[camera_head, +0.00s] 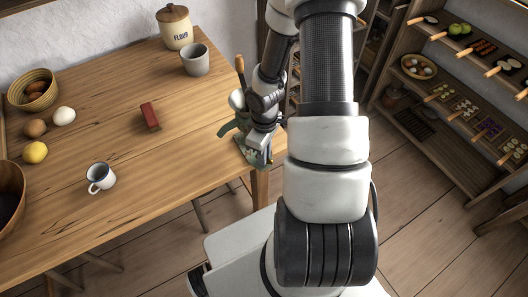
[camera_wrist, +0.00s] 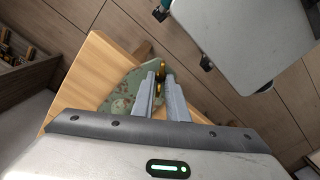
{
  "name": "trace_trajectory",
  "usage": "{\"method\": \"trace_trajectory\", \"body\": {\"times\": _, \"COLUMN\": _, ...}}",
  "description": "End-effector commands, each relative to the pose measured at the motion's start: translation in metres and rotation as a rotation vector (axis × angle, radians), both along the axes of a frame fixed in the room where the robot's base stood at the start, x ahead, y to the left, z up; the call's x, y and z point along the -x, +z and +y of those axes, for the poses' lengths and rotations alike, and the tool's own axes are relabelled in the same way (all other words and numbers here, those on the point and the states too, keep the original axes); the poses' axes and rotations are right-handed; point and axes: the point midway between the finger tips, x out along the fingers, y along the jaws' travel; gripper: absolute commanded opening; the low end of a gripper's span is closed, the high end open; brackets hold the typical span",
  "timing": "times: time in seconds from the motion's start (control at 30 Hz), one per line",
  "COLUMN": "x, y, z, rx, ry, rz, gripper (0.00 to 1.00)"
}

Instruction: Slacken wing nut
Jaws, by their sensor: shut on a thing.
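A green metal device (camera_head: 228,129) with a pale funnel-like top and an upright wooden handle (camera_head: 240,65) stands at the table's right corner. Its mottled green body (camera_wrist: 122,92) also shows in the wrist view, beside the fingers. My gripper (camera_head: 258,143) is at the device's lower part, by the table edge. In the wrist view my gripper's two grey fingers (camera_wrist: 156,78) are close together, shut on a small brass-coloured part, which looks like the wing nut (camera_wrist: 158,88). The fingers hide much of it, so its angle cannot be told.
The wooden table (camera_head: 190,125) holds a red block (camera_head: 150,116), a white mug (camera_head: 101,178), a grey cup (camera_head: 195,60), a flour jar (camera_head: 174,28), eggs and a lemon (camera_head: 35,152). Stocked shelves (camera_head: 470,90) stand at the right. Open floor lies right of the table.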

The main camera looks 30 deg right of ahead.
Motion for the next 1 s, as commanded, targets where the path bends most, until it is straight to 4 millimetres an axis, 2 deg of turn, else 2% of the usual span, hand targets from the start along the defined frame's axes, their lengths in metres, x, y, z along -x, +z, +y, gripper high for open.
{"method": "trace_trajectory", "body": {"times": 0.3, "x": 0.0046, "y": -0.0002, "z": -0.0011, "rx": 0.002, "ry": 0.12, "rz": 0.01, "gripper": 0.0}}
{"method": "trace_trajectory", "body": {"times": 0.83, "x": 0.0058, "y": -0.0011, "z": -0.0016, "rx": 0.002, "ry": 0.142, "rz": 0.014, "gripper": 0.0}}
{"method": "trace_trajectory", "body": {"times": 0.87, "x": 0.0058, "y": -0.0011, "z": -0.0016, "rx": 0.002, "ry": 0.141, "rz": 0.014, "gripper": 0.15}}
{"method": "trace_trajectory", "body": {"times": 0.9, "x": 0.006, "y": -0.0011, "z": -0.0015, "rx": 0.002, "ry": 0.141, "rz": 0.014, "gripper": 0.21}}
{"method": "trace_trajectory", "body": {"times": 1.0, "x": 0.005, "y": -0.001, "z": -0.0014, "rx": 0.001, "ry": 0.142, "rz": 0.011, "gripper": 0.24}}
